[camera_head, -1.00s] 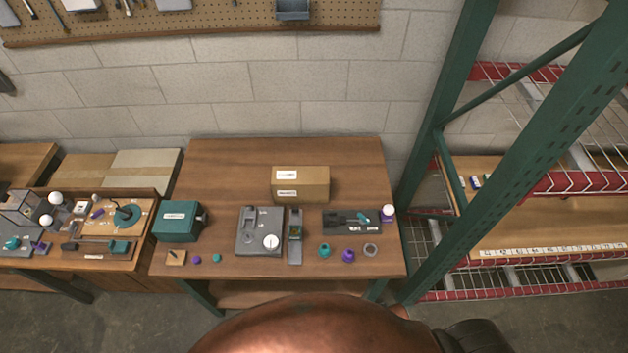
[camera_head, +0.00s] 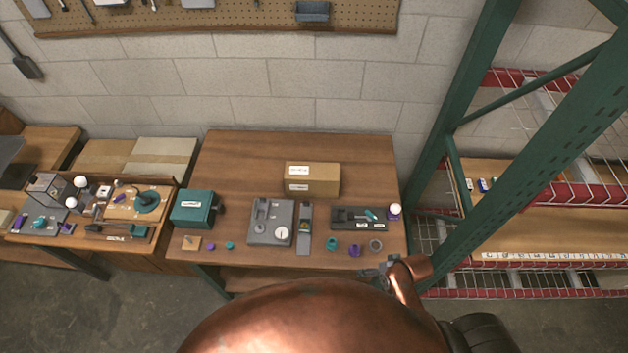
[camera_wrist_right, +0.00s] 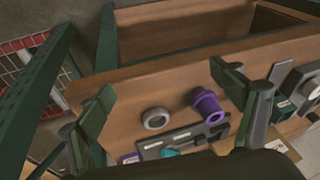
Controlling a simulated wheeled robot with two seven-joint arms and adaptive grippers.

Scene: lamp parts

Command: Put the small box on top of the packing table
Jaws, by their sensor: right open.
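A small tan cardboard box (camera_head: 312,180) with white labels lies on the back half of a brown wooden table (camera_head: 240,155) in the head view. I cannot tell from the pictures whether this is the packing table. My right gripper (camera_head: 378,276) is at the table's front right edge, well apart from the box. In the right wrist view my right gripper (camera_wrist_right: 172,100) is open, its dark green fingers spread with nothing held between them. A tan surface at that view's lower right is mostly hidden. My left gripper is not in view.
A teal box (camera_head: 194,208), a grey fixture (camera_head: 271,221), a dark tray (camera_head: 362,217), a purple part (camera_head: 355,250) and a grey ring (camera_head: 376,245) lie on the table. A green rack post (camera_head: 452,130) stands close on the right. The table's back left is clear.

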